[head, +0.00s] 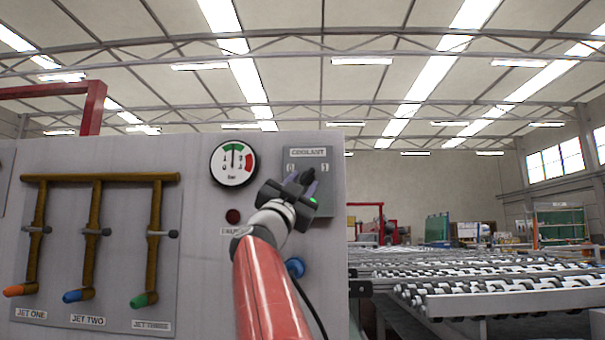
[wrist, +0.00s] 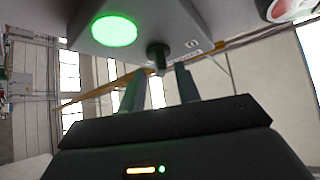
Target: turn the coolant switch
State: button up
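The coolant switch panel (head: 322,158) is a grey plate labelled COOLANT, with marks 0 on the left and 1 on the right. In the head view my gripper (head: 303,178) is in front of its lower part and hides most of the switch. In the wrist view the switch's black knob (wrist: 157,54) sticks out from the grey box, beside a lit green lamp (wrist: 114,31). My gripper (wrist: 160,72) is open there, its two fingers apart on either side of the knob's end. I see no clear contact. Which mark the knob points to cannot be told.
A pressure gauge (head: 233,164) and a dark red button (head: 233,216) are left of the switch. A blue knob (head: 295,267) is below, close to my arm. Three jet valve levers (head: 96,232) stand further left. A roller conveyor (head: 480,290) extends at right.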

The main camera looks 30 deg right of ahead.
jog(key=shift+x, duration=0.85)
grip_shut()
jog(key=shift+w+a+r+m+g+p, duration=0.1)
jog(key=shift+m+g+p, duration=0.1)
jog(key=shift+m+g, duration=0.85)
jog(key=shift+a+r+m+g+p, duration=0.1)
jog(key=shift+m+g+p, duration=0.05)
jog(key=shift+m+g, duration=0.85)
grip_release()
jog(key=shift+f, duration=0.1)
jog(key=shift+f, duration=0.1)
